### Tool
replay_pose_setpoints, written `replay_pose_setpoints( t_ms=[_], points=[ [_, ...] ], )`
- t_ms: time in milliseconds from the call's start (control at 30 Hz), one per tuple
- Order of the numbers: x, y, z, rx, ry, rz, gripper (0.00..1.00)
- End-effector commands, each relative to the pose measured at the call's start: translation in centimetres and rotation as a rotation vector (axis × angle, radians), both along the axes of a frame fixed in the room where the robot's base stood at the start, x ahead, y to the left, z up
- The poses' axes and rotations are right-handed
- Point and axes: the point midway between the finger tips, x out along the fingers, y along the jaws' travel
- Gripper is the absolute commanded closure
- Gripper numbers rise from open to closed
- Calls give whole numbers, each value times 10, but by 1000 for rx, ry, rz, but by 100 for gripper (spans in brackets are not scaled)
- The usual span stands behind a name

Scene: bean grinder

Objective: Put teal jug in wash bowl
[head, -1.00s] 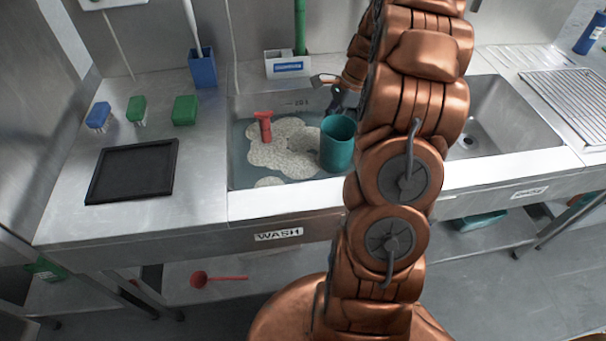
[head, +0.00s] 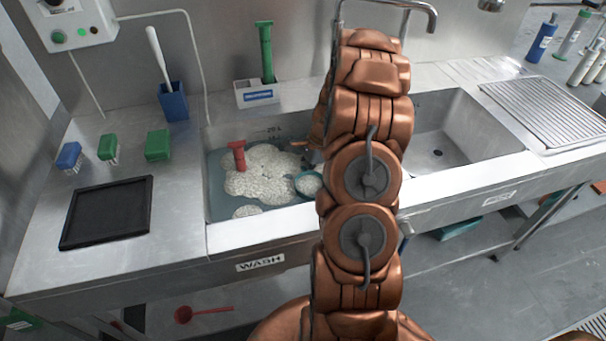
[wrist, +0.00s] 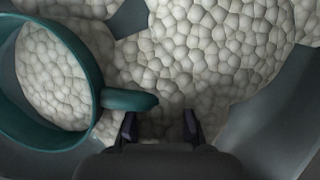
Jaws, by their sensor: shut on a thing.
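The teal jug (head: 308,184) is low in the wash bowl (head: 250,231), the left basin, which holds grey water and white foam. Only its upper part shows in the head view, with foam visible inside its rim. In the wrist view the jug (wrist: 84,58) is at the left, its handle pointing toward my gripper (wrist: 160,127). My gripper is shut on the jug, at its handle side. The exact finger contact is hard to see. In the head view my arm hides most of the gripper and the jug's right side.
A red object (head: 237,156) stands in the foam left of the jug. A white holder (head: 257,93) with a green brush is behind the basin. Brushes, a blue cup (head: 173,101) and a black tray (head: 107,211) are on the left counter. An empty basin (head: 460,135) lies right.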

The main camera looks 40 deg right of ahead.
Motion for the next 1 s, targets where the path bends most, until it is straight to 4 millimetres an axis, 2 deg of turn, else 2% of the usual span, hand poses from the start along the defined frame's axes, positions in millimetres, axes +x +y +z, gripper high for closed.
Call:
replay_pose_setpoints(
  t_ms=[367, 400, 600, 1000],
  points=[
    [0, 0, -3, 0, -1, -2, 100],
    [0, 0, -3, -1, -2, -1, 83],
    [0, 0, -3, 0, -1, -2, 62],
    [0, -2, 2, -1, -2, -1, 62]
  ],
)
